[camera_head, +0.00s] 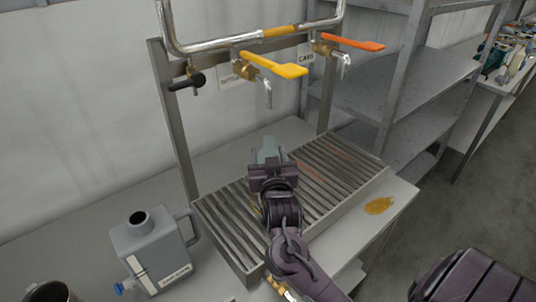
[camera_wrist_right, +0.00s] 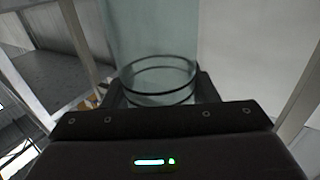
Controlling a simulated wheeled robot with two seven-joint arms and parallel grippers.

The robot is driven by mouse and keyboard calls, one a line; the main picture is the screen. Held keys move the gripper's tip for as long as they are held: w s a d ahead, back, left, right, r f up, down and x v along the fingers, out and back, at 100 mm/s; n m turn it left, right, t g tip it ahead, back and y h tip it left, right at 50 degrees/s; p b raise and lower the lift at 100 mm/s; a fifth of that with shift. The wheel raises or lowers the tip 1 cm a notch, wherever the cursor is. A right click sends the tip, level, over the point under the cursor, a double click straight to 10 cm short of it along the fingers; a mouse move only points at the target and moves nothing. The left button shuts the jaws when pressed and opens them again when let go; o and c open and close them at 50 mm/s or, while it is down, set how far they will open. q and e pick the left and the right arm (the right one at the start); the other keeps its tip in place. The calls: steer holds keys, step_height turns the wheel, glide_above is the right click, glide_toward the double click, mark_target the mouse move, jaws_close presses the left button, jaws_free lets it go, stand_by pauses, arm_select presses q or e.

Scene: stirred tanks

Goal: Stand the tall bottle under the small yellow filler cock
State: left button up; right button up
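The tall bottle (camera_head: 267,149) is pale, see-through glass. It stands over the slatted drip grate (camera_head: 233,222), below the spout of the yellow-handled cock (camera_head: 274,65); I cannot tell whether its base touches the slats. My right gripper (camera_head: 270,172) is around the bottle from the near side and hides its lower part. In the right wrist view the bottle (camera_wrist_right: 155,45) is between the fingers, with dark rings round it, and the gripper (camera_wrist_right: 160,95) looks shut on it. My left gripper is out of view.
A black-handled cock (camera_head: 187,82) and an orange-handled cock (camera_head: 347,42) flank the yellow one on the pipe. A grey jug (camera_head: 155,245) stands left of the grate. A yellow-brown puddle (camera_head: 379,205) lies on the table at right. Metal shelves (camera_head: 400,95) stand behind.

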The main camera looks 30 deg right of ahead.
steer(key=o, duration=0.5)
steer(key=shift+w+f, duration=0.15)
steer(key=shift+w, duration=0.05)
steer(key=shift+c, duration=0.2)
steer(key=shift+s+r, duration=0.1)
steer(key=shift+r, duration=0.25)
steer(key=shift+s+a+f, duration=0.15)
steer(key=shift+s+f, duration=0.05)
steer(key=shift+s, duration=0.1)
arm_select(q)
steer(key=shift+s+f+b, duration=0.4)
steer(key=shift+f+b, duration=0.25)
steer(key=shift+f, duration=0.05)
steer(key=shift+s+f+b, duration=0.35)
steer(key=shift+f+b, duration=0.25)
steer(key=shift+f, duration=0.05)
arm_select(e)
steer(key=v, duration=1.1)
steer(key=shift+s, duration=0.15)
